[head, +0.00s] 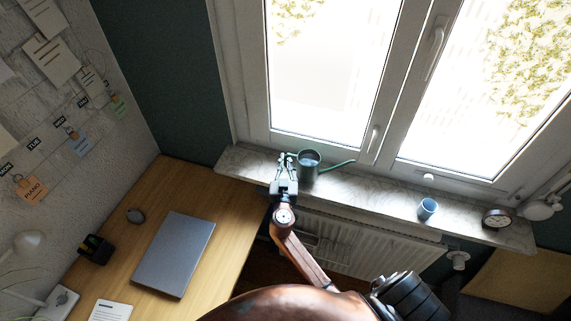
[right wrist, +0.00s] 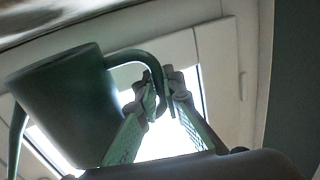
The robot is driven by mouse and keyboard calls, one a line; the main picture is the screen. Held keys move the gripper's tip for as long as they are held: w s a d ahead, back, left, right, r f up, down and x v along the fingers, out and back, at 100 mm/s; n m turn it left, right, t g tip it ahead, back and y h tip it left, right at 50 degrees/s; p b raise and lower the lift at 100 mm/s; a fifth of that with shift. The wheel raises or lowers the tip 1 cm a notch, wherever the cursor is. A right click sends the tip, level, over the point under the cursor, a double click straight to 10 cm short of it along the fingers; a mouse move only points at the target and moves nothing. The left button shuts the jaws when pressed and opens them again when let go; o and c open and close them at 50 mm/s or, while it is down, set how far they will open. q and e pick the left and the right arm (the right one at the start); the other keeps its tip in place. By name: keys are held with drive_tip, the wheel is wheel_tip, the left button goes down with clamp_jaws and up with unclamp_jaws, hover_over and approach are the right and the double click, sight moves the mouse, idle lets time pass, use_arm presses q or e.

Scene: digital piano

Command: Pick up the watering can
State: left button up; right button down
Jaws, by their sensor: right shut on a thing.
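The green watering can (head: 308,166) is at the left part of the windowsill, with its spout pointing right in the head view. Its body fills the left of the right wrist view (right wrist: 62,105), with the curved handle reaching to the right. My right gripper (head: 287,160) is at the can's left side, and its fingers (right wrist: 168,95) are closed on the handle. The can looks upright. I cannot tell whether its base touches the sill, since the gripper and the viewing angle hide this. My left gripper is not in view.
The marble windowsill (head: 385,198) runs below the closed window. A blue cup (head: 427,208) and a round clock (head: 496,218) stand further right on it. A radiator (head: 350,246) is below. A wooden desk (head: 233,215) with a closed laptop (head: 174,254) is at the left.

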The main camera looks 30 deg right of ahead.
drive_tip(key=shift+r+p, duration=0.3)
drive_tip(key=shift+r, duration=3.15)
